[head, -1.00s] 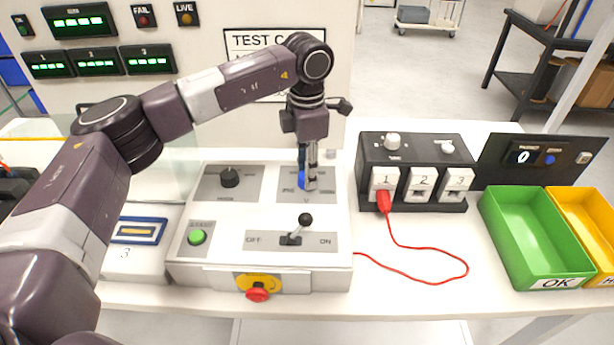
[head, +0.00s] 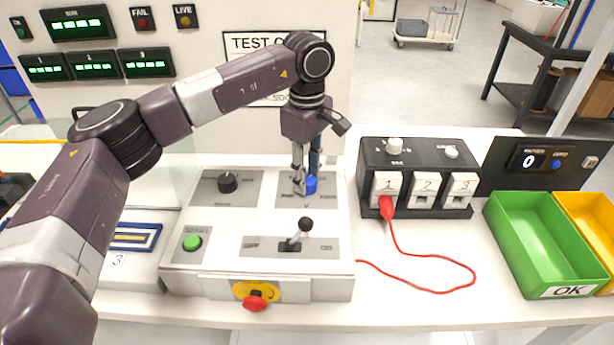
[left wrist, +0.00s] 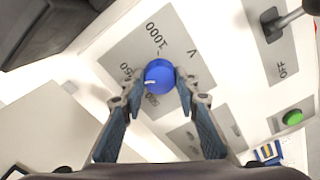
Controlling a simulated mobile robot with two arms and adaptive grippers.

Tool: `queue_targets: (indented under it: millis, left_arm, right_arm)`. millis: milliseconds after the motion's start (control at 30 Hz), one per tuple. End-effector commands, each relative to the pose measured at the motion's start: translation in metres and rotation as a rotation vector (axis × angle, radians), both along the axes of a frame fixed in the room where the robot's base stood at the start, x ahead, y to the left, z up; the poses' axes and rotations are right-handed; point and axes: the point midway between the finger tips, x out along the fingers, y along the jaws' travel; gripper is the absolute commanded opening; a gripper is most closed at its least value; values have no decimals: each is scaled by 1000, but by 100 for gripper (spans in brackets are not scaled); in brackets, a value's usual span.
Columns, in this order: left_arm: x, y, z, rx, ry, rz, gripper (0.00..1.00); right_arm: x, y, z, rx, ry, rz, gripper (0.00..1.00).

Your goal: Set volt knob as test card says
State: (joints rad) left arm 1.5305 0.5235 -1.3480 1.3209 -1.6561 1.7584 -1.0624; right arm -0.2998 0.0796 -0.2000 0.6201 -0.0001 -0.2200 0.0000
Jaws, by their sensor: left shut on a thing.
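The blue volt knob (head: 311,184) sits on a grey plate (head: 291,200) at the back right of the white control box. In the left wrist view the knob (left wrist: 159,76) has a white pointer mark towards the left, and the plate shows "1000", "V" and a partly hidden number ending in 50. My left gripper (head: 306,183) points down from above, its fingers on both sides of the knob and shut on it. The test card (head: 240,42) hangs on the back panel, mostly covered by my left arm, so its values cannot be read. My right gripper is not in view.
The box also bears a black knob (head: 228,182), a green button (head: 192,242), a black lever (head: 303,232) and a red stop button (head: 254,300). A black socket unit (head: 415,155) with a red plug (head: 387,207) and cable stands right, beside a green bin (head: 530,235).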

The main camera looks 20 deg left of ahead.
Motion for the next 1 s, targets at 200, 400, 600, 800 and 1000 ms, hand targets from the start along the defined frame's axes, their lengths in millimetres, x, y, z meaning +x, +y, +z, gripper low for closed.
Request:
queue_targets:
  millis: [200, 400, 600, 800, 1000]
  left_arm:
    - [1, -1, 1, -2, -4, -94, 4]
    - [1, -1, 1, -2, -4, -134, 4]
    - [1, -1, 2, -2, -4, -143, 4]
    - [1, -1, 2, -2, -4, -142, 4]
    - [1, 0, 1, -2, -3, -141, 45]
  right_arm:
    - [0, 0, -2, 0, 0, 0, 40]
    - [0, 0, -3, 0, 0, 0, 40]
    - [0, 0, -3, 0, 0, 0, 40]
    - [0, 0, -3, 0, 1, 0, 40]
    - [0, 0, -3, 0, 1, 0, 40]
